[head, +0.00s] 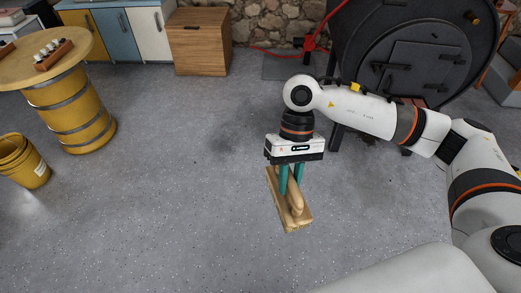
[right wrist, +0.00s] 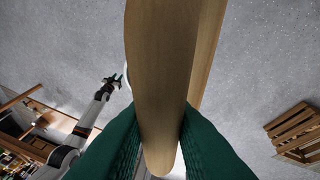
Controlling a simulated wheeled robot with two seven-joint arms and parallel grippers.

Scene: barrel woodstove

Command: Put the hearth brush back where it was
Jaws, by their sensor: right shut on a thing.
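The hearth brush (head: 296,205) is pale wood, with a rounded handle along a flat wooden back; its bristles do not show. My right gripper (head: 290,185) points down in the head view, with its green fingers shut on the brush's handle. In the right wrist view the wooden handle (right wrist: 162,75) runs between the two green fingers. The brush appears held above the grey floor. My left gripper (right wrist: 114,82) shows small at the left in the right wrist view, apart from the brush; its jaws are too small to judge.
A black barrel woodstove (head: 408,55) stands behind my right arm. A wooden cabinet (head: 202,42) is at the back. A yellow barrel table (head: 72,105) and yellow bucket (head: 22,162) stand at left. A wooden crate (right wrist: 296,130) shows in the wrist view. The middle floor is clear.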

